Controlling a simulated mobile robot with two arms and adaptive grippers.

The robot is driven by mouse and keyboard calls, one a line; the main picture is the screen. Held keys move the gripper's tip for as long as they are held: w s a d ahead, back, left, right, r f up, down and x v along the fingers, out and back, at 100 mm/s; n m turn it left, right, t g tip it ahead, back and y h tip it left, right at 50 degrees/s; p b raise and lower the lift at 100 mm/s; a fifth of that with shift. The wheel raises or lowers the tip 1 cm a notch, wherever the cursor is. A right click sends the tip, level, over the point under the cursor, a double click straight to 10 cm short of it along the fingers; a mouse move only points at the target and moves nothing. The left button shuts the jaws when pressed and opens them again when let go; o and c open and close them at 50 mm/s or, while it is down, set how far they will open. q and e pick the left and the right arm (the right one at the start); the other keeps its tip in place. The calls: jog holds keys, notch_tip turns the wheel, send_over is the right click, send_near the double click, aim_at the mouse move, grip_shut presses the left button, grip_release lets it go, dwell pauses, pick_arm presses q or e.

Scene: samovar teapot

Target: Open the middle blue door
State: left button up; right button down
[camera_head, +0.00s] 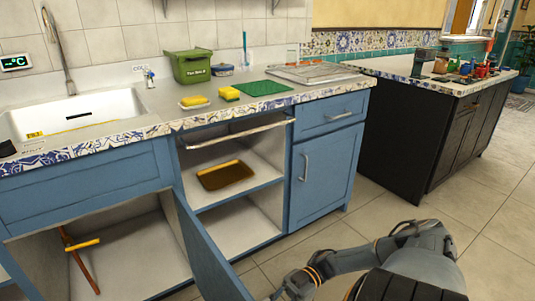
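A blue door (205,250) stands swung outward from the cabinet, between the compartment under the sink and the shelf compartment. I see it nearly edge-on, and the bottom of the picture cuts it off. The open compartment under the sink (140,255) shows a pale floor. Another blue door (328,168), with a vertical metal handle (305,168), is closed to the right. My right gripper (290,290) is at the bottom edge, just right of the swung-out door. Its fingertips are cut off, so contact and opening cannot be told. My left gripper is not in view.
The open shelf compartment holds a brown tray (225,175), with a pale horizontal bar (237,133) across its top. Tiled floor (385,215) is clear at right.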

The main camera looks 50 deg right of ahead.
jog(key=shift+d, duration=0.25)
jog(key=c, duration=1.4)
grip_release()
jog(key=shift+v, duration=5.95)
jog(key=shift+s, duration=0.1)
